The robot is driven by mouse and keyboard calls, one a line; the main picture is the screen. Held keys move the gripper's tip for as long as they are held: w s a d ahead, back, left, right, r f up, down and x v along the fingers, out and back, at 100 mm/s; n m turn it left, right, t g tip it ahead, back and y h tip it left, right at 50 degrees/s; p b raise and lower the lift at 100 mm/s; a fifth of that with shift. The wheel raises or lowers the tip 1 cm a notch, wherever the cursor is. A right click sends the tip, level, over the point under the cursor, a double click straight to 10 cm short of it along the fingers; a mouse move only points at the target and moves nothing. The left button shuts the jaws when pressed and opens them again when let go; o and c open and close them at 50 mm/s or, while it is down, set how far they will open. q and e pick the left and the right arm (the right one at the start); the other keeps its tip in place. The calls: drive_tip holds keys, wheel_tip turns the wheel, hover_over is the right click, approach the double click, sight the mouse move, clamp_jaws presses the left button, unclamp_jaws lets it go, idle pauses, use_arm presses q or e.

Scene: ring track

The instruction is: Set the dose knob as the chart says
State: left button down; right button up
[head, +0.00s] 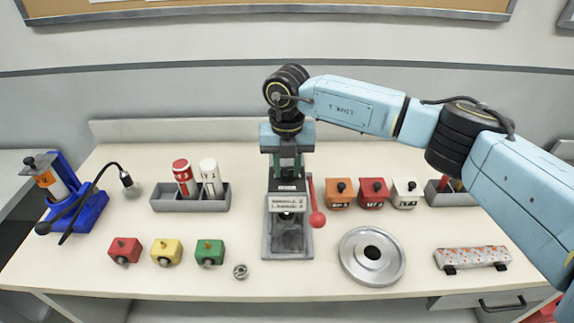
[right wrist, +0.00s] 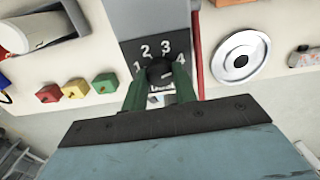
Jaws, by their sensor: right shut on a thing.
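A grey upright machine (head: 287,238) with a red-balled lever (head: 317,218) stands at the middle of the table. In the right wrist view its dark top carries a dial (right wrist: 150,48) with white numbers 1 to 4. A dark round knob (right wrist: 160,68) sits below the 2 and 3. My right gripper (head: 288,168), pointing down over the machine's top, is shut on the knob, its green fingers on either side. The fingers partly hide the knob, and I cannot tell which number it points at. A wall board (head: 270,6) is cut off at the top; no chart is readable. My left gripper is out of view.
Red, yellow and green blocks (head: 167,252) and a small metal ring (head: 240,271) lie left of the machine. A grey tray (head: 190,205) holds two cylinders. A blue stand (head: 90,213) is far left. Knobbed boxes (head: 373,191) and a round metal plate (head: 345,262) are right.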

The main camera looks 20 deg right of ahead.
sight(287, 170)
drive_tip(key=shift+w+r+m, duration=0.1)
drive_tip(key=shift+m, duration=0.2)
drive_tip(key=o, duration=1)
wheel_tip(287, 170, up, 13)
drive_tip(key=shift+r+b, duration=0.15)
drive_tip(key=shift+b, duration=0.3)
